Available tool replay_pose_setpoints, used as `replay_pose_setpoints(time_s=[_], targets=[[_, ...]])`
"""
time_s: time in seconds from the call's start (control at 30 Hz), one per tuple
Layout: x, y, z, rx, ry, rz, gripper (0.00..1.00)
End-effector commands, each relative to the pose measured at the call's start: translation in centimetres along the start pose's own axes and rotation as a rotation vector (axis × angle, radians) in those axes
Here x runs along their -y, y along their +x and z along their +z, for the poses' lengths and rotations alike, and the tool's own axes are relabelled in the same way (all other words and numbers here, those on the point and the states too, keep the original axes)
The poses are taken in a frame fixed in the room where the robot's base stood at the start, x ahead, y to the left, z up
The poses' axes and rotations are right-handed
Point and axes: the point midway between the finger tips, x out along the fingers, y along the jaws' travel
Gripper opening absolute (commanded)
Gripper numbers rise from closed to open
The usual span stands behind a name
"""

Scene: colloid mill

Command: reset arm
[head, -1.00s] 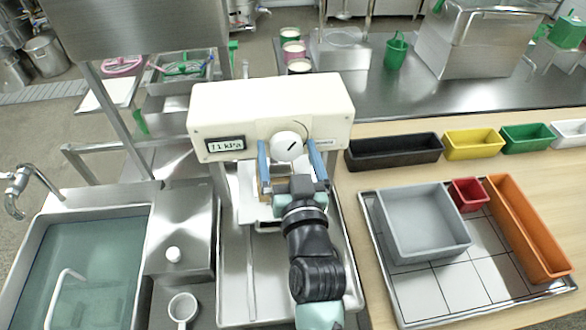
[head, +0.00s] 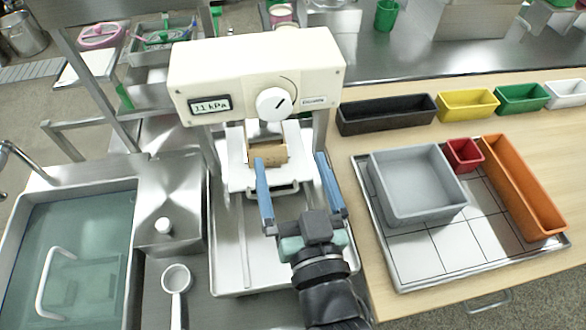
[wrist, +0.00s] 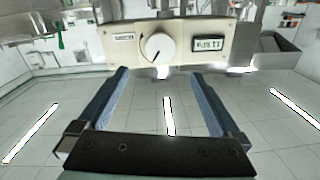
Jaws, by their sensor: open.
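My gripper (head: 292,178) is open and empty in the head view, with its two blue fingers spread wide. It is over the metal tray in front of the cream machine (head: 255,75), apart from the dial (head: 276,103). In the wrist view, the blue fingers (wrist: 163,92) frame empty space below the machine's dial (wrist: 158,46). The machine's display (head: 210,105) reads about 11 kPa. A tan block (head: 268,154) sits on the white platform (head: 238,180) under the machine, just beyond the fingers.
At the right, a tiled tray (head: 405,270) holds grey (head: 415,215), red (head: 464,155) and orange (head: 522,190) bins. Black (head: 385,115), yellow (head: 467,106) and green (head: 521,99) bins stand behind.

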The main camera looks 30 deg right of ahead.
Motion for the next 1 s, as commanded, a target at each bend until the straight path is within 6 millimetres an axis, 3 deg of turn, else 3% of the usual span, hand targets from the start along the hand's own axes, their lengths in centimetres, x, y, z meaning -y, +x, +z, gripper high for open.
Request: replay_pose_setpoints(time_s=[0.43,0.57,0.67,0.77,0.9,1.0], targets=[[0.0,0.0,0.0,0.0,0.0,0.0,1.0],[0.8,0.8,-1.4,-0.027,-0.006,-0.017,1.0],[2.8,2.2,-4.9,-0.094,-0.021,-0.056,1.0],[5.8,3.9,-10.2,-0.192,-0.041,-0.111,1.0],[10.3,4.7,-18.6,-0.346,-0.065,-0.18,1.0],[13.2,4.0,-24.6,-0.458,-0.073,-0.219,1.0]])
